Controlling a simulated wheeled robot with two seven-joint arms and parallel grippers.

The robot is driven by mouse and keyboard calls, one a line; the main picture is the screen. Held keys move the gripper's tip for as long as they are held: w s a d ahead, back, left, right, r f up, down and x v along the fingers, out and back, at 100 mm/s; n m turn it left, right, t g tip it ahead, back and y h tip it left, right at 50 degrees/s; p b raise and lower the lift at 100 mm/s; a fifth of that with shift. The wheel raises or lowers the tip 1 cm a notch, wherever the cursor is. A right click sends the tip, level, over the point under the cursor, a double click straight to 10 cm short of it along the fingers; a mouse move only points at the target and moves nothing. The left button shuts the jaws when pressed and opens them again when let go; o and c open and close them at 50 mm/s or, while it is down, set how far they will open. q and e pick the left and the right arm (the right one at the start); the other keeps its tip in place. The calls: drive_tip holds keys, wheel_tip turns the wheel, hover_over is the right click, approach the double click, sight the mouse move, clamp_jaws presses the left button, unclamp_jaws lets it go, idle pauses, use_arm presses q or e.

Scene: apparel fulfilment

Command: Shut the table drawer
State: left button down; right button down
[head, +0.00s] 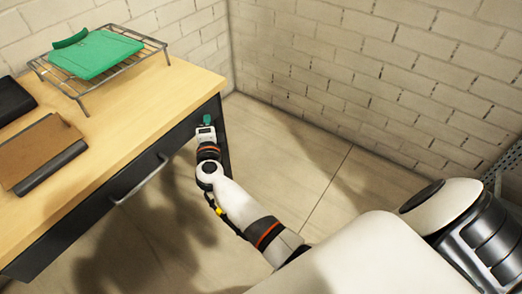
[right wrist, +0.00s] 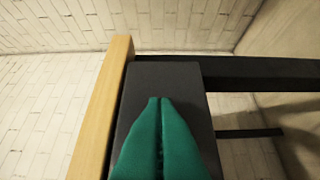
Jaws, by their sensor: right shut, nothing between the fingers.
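The table (head: 135,95) has a light wood top and a dark front. The drawer's dark front (head: 85,222) runs under the front edge and carries a grey bar handle (head: 140,182). It looks about flush with the table edge; I cannot tell if a small gap remains. My right gripper (head: 207,120) is at the table's far right corner, away from the handle. In the right wrist view its green fingers (right wrist: 160,100) are together and empty, in front of a dark panel (right wrist: 165,78) beside the wood edge (right wrist: 100,110). Contact cannot be told. My left gripper is out of view.
On the table top stand a wire rack (head: 75,92) with a folded green garment (head: 98,52), a brown board-like item (head: 38,150) and a black item (head: 12,98). Brick walls close off the back and right. The floor (head: 290,160) right of the table is clear.

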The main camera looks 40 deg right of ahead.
drive_tip(key=shift+w+a+r, duration=0.1)
drive_tip(key=shift+a+r, duration=0.05)
drive_tip(key=shift+r, duration=0.2)
